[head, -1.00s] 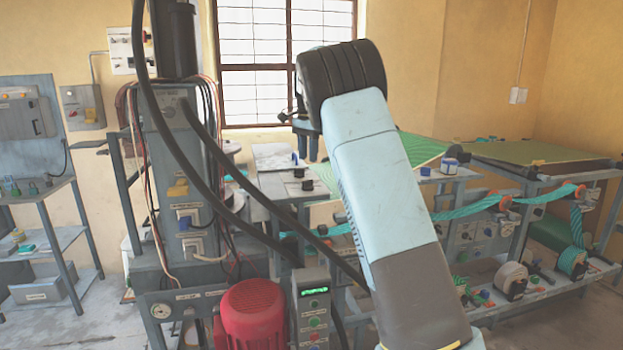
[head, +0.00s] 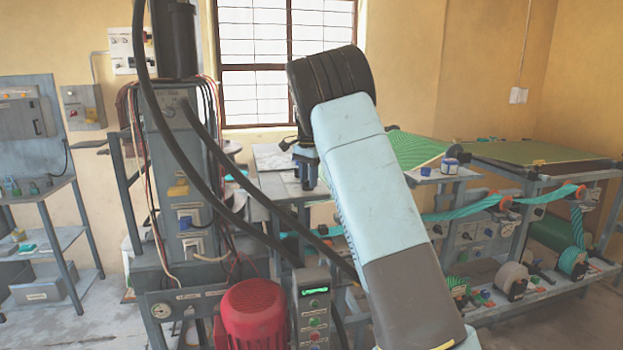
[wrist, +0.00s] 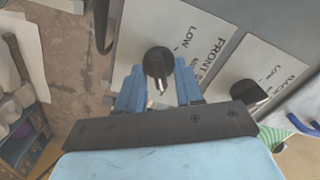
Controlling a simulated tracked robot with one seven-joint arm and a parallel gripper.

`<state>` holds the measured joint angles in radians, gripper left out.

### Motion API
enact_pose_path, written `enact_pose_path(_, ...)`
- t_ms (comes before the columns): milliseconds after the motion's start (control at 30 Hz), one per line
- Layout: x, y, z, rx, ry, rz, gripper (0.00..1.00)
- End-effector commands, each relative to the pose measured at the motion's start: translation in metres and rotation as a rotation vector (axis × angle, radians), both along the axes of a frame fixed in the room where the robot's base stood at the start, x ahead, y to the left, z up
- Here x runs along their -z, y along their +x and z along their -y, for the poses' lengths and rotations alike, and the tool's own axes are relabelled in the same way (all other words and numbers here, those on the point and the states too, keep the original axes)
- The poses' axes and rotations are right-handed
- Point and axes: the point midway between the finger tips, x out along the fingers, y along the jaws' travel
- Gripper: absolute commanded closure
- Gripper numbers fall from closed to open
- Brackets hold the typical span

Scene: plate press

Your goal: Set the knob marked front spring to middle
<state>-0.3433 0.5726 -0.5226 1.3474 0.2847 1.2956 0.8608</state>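The front spring knob (wrist: 157,62) is black and round with a pale pointer, on a white plate marked "FRONT S…" and "LOW" in the wrist view. A gap shows on the left side; I cannot tell whether the right finger touches. In the head view my gripper (head: 307,172) points down over the grey bench top, and the knob is hidden there.
A second black knob (wrist: 249,92) on a plate marked "BACK" and "LOW" lies right of the gripper. A blue handle (wrist: 303,122) is at the far right. In the head view a green-striped sheet (head: 412,150) lies right of my arm, and a red motor (head: 252,312) stands in front.

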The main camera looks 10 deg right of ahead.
Motion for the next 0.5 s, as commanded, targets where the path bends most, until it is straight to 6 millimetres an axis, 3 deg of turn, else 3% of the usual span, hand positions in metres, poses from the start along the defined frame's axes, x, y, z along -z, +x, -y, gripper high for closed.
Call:
enact_pose_path(333,-0.0002,0.0001,0.0002,0.000,0.000,0.000,0.98)
enact_pose_path(500,-0.0003,0.0003,0.0001,0.000,0.000,0.001,1.00)
